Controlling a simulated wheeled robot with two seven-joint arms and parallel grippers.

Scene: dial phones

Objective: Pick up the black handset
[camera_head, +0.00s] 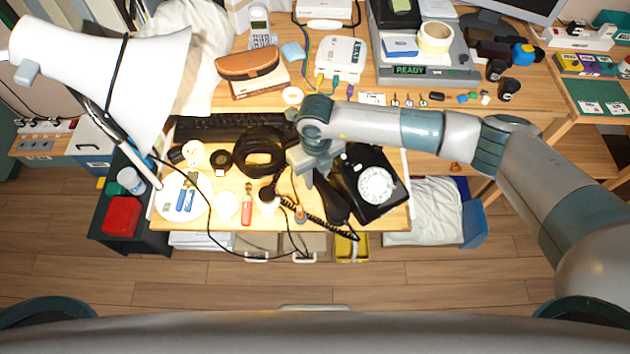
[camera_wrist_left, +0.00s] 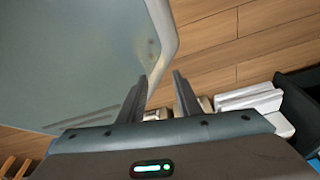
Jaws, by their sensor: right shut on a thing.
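The black handset (camera_head: 331,199) lies slanted just left of the black dial phone (camera_head: 375,187) with its pale round dial, in the head view. It appears off the cradle, tilted beside the phone body. My right gripper (camera_head: 313,171) is over the upper end of the handset and shut on it. The wrist hides the fingertips and that end. A coiled black cord (camera_head: 318,222) runs below the handset. My left gripper (camera_wrist_left: 162,80) shows only in the left wrist view, with its fingers apart and nothing between them, away from the phone.
A coil of black cable (camera_head: 262,152) and a dark keyboard (camera_head: 225,127) lie left of the handset. A red-handled tool (camera_head: 247,205) and small parts crowd the desk front. A white lamp (camera_head: 95,75) stands at left. Wooden floor (camera_head: 440,268) is open in front.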

